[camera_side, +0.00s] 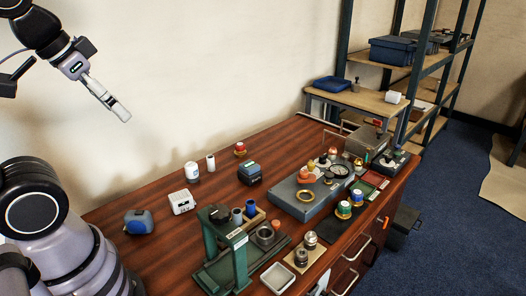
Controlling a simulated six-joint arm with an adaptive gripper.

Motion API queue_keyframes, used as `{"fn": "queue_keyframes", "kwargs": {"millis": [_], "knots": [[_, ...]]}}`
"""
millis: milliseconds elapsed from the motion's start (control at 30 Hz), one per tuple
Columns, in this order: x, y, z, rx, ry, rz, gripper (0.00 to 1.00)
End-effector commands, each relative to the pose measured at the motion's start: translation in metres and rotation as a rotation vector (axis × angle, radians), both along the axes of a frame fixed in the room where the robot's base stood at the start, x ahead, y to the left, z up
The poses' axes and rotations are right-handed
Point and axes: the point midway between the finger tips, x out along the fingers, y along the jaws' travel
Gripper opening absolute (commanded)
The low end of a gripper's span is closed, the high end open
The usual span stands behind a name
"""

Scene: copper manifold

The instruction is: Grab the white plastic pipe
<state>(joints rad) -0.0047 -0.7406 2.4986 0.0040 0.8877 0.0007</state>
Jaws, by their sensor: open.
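Two white upright cylinders stand near the back edge of the wooden table. One is a wider white cylinder (192,172) with a dark marking. The other is a slimmer white cylinder (210,162) just right of it, which looks most like the white plastic pipe; I cannot tell for sure. My gripper (121,111) hangs at the upper left, tilted down to the right. It is high above the table and well apart from both cylinders. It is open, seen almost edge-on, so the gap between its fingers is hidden.
A white box (181,202), a blue-grey device (139,222) and a dark blue block (250,174) stand near the cylinders. A green press frame (227,250) rises in front. A grey platform (293,197) with several parts lies to the right. Bare wood shows between them.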

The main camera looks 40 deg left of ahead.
Motion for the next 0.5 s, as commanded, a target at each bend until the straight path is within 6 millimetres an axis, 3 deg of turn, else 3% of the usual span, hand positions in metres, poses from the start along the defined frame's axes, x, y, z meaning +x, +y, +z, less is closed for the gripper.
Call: {"fn": "queue_keyframes", "kwargs": {"millis": [133, 267, 400, 500], "knots": [[0.037, 0.017, -0.002, 0.045, -0.025, 0.037, 0.59], [0.097, 0.051, -0.013, 0.121, -0.076, 0.075, 0.59], [0.161, 0.098, -0.039, 0.196, -0.139, 0.085, 0.59], [0.197, 0.132, -0.066, 0.23, -0.185, 0.077, 0.59]]}}
